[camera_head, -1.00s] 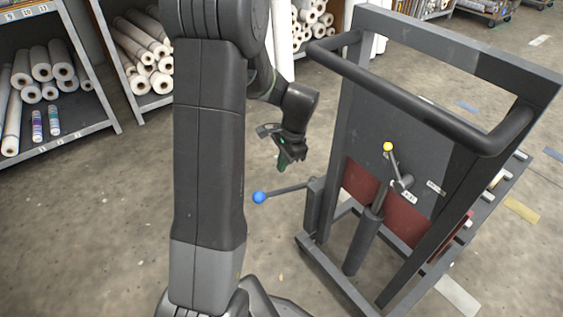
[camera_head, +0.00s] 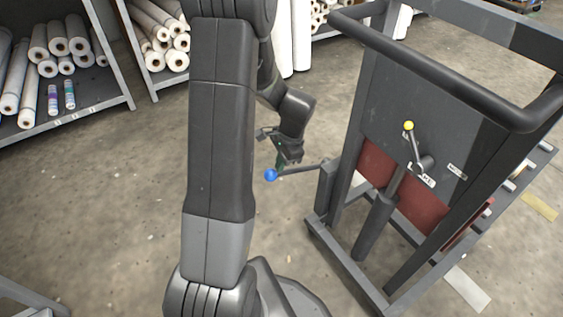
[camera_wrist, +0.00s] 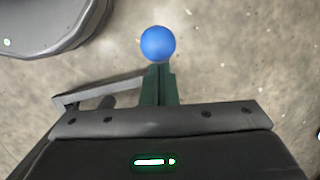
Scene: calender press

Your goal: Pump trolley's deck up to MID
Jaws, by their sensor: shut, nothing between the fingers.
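The trolley (camera_head: 372,93) stands at the right, a dark grey frame with a push handle (camera_head: 440,68). A pump lever with a blue ball knob (camera_head: 271,175) sticks out to the left from its lower side. A second, shorter lever with a yellow knob (camera_head: 408,126) sits above the grey cylinder (camera_head: 375,226). My gripper (camera_head: 283,164) points down close by the blue knob. In the wrist view the blue knob (camera_wrist: 158,44) shows just beyond the shut green fingertips (camera_wrist: 159,75); whether they touch it I cannot tell. The deck is mostly hidden behind the trolley's upright panel.
Shelves (camera_head: 130,85) with white rolls and two small bottles stand at the back left. A grey frame corner (camera_head: 30,297) shows at the lower left. The concrete floor between shelves and trolley is clear.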

